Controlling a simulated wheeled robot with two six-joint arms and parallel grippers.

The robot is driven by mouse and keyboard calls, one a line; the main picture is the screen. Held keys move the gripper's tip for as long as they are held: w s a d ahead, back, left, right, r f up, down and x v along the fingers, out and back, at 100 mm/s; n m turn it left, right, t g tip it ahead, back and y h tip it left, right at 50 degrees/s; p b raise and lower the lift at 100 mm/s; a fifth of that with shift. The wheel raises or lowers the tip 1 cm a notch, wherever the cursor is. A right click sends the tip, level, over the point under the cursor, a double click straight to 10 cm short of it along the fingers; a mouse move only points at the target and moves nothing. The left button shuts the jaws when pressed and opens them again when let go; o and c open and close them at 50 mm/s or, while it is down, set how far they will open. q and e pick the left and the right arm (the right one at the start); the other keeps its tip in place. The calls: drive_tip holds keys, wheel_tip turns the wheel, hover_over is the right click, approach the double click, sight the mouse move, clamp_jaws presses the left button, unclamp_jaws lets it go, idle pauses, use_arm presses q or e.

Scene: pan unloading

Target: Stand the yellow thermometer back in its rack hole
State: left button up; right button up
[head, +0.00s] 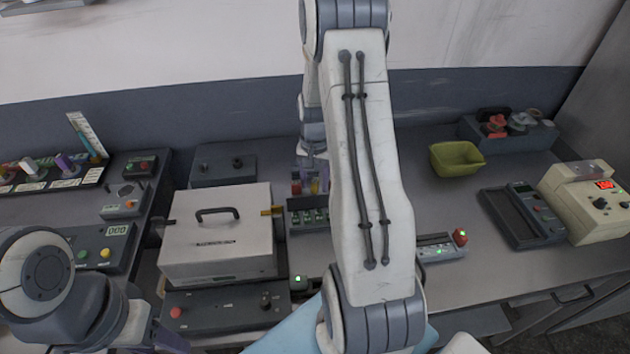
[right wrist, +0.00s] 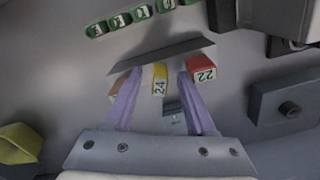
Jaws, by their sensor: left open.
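The yellow thermometer (right wrist: 159,78), with a top marked 24, shows between the purple fingers of my right gripper (right wrist: 160,88) in the right wrist view. The fingers are apart, with a gap on each side of it. A red piece marked 22 (right wrist: 203,68) is beside the right finger, and an orange-red one is partly hidden behind the left finger. In the head view the yellow thermometer (head: 315,186) shows small under my right arm. I cannot tell whether it stands in a hole. My left gripper (head: 168,342) is partly in view at the lower left, open.
A dark slanted panel (right wrist: 160,55) and a row of green numbered pieces (right wrist: 130,18) lie beyond the fingers. A white lidded box (head: 218,240) stands left of my right arm. A green bin (head: 455,158) and a dark meter (head: 520,215) stand to the right, with bare bench between.

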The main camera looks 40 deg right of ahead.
drive_tip(key=shift+r, duration=0.1)
wheel_tip(320, 180, up, 10)
drive_tip(key=b, duration=0.1)
drive_tip(key=shift+r+b, duration=0.15)
drive_tip(key=shift+b, duration=0.25)
idle(0.4)
